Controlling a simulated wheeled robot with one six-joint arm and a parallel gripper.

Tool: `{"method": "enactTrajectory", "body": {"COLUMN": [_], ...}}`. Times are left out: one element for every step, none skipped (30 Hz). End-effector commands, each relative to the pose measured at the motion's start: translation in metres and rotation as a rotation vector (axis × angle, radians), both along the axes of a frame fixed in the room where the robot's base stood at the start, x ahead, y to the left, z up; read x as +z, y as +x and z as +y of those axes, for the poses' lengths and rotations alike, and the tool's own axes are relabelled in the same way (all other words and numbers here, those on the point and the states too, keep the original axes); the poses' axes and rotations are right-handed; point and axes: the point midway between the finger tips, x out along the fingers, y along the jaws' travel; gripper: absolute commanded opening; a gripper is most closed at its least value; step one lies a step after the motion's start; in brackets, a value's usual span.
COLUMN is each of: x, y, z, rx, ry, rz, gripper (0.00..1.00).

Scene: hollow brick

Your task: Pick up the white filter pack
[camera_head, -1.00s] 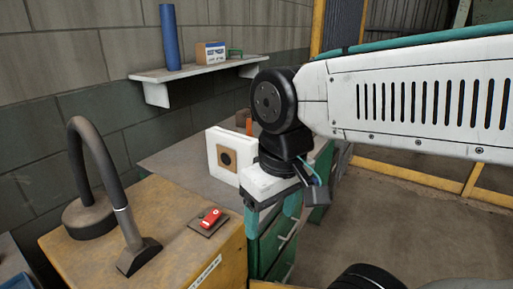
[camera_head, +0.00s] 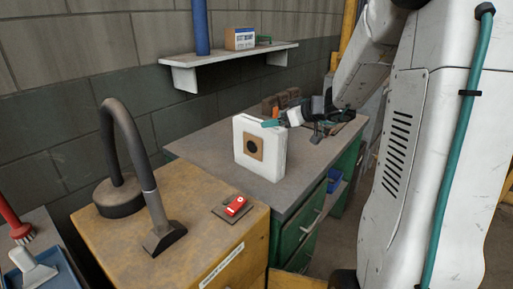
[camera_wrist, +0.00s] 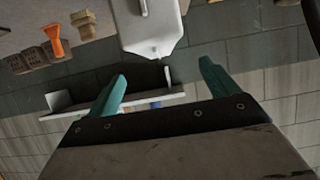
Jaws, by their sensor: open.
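The white filter pack (camera_head: 275,160) stands upright on the grey top of the green cabinet (camera_head: 215,148). A tan square with a dark round hole is on its front face. My gripper (camera_head: 280,118) is by the top right of the pack in the head view, with a teal finger showing at the pack's top edge. In the wrist view my gripper (camera_wrist: 160,82) has its two teal fingers spread with nothing held between them. The pack (camera_wrist: 150,20) is at the top of that view, beyond the fingertips. I cannot tell whether a finger touches it.
A wall shelf (camera_head: 232,57) holds a blue roll (camera_head: 201,25) and a small box (camera_head: 240,38). A yellow bench (camera_head: 190,215) in front carries a black hose (camera_head: 130,130) and a red switch (camera_head: 236,206). Brown blocks (camera_wrist: 35,57) and an orange tool (camera_wrist: 55,40) lie near the pack.

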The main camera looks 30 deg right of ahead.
Motion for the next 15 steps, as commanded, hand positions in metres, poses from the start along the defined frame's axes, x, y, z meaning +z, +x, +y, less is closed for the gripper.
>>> {"method": "enactTrajectory", "body": {"x": [-0.003,-0.004,-0.006,-0.008,-0.01,-0.011,-0.012,-0.013,-0.015,-0.016,-0.018,-0.021,-0.023,-0.026,-0.029], "y": [0.005,0.008,0.012,0.015,0.017,0.021,0.023,0.024,0.027,0.029,0.032,0.037,0.041,0.045,0.05], "z": [-0.001,0.0,0.002,0.003,0.004,0.006,0.007,0.008,0.009,0.009,0.01,0.012,0.013,0.015,0.016], "rx": [-0.001,-0.002,-0.001,-0.001,0.0,0.0,0.001,0.001,0.001,0.001,0.001,0.001,0.003,0.003,0.002], "ry": [-0.003,-0.004,-0.005,-0.006,-0.006,-0.006,-0.005,-0.005,-0.005,-0.004,-0.004,-0.004,-0.004,-0.005,-0.004], "rz": [-0.002,-0.005,-0.005,-0.005,-0.004,-0.004,-0.004,-0.004,-0.004,-0.004,-0.004,-0.004,-0.004,-0.003,-0.002], "gripper": [0.87,0.87,0.87,0.87,0.87,0.87,0.87,0.87,0.87,0.87,0.87,0.87,0.87,0.87,0.87]}}
